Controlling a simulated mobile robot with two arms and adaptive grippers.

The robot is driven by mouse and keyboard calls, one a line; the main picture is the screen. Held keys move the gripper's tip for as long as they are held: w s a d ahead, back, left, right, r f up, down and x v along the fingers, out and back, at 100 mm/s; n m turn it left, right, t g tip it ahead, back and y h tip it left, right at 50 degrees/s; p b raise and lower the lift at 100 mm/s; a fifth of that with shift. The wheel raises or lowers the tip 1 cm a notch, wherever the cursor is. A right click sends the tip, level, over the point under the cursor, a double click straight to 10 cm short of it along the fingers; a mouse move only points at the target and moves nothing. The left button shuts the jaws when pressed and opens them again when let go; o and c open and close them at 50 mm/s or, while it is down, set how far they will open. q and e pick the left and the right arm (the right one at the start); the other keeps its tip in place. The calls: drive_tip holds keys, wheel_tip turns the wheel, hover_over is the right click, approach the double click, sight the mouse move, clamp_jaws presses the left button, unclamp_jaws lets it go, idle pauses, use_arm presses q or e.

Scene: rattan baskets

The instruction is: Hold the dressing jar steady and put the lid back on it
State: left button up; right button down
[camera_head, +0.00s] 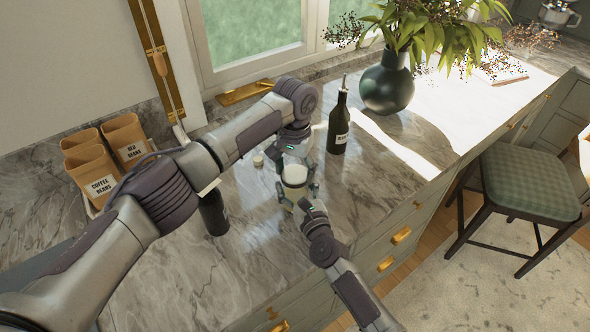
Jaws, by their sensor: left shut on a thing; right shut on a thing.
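The dressing jar (294,191) stands upright on the marble counter near its front edge, mostly hidden between my two grippers. A pale round top, which looks like the lid (294,174), shows at the jar's mouth; I cannot tell whether it is seated or just above. My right gripper (297,190) comes from the front and is shut around the jar's body. My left gripper (292,162) reaches in from behind and above and is shut at the pale lid. Its fingertips and exact contact are partly hidden.
A small cream round piece (258,160) lies left of the grippers. A dark labelled bottle (339,125) stands behind right, and another dark bottle (214,212) stands left under my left arm. A green vase (387,83) and bean bags (91,173) stand farther off. The front-left counter is clear.

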use_arm(q)
drive_tip(key=shift+m, duration=1.2)
drive_tip(key=o, duration=1.3)
drive_tip(key=shift+o, duration=0.2)
wheel_tip(320, 180, up, 12)
use_arm(e)
unclamp_jaws()
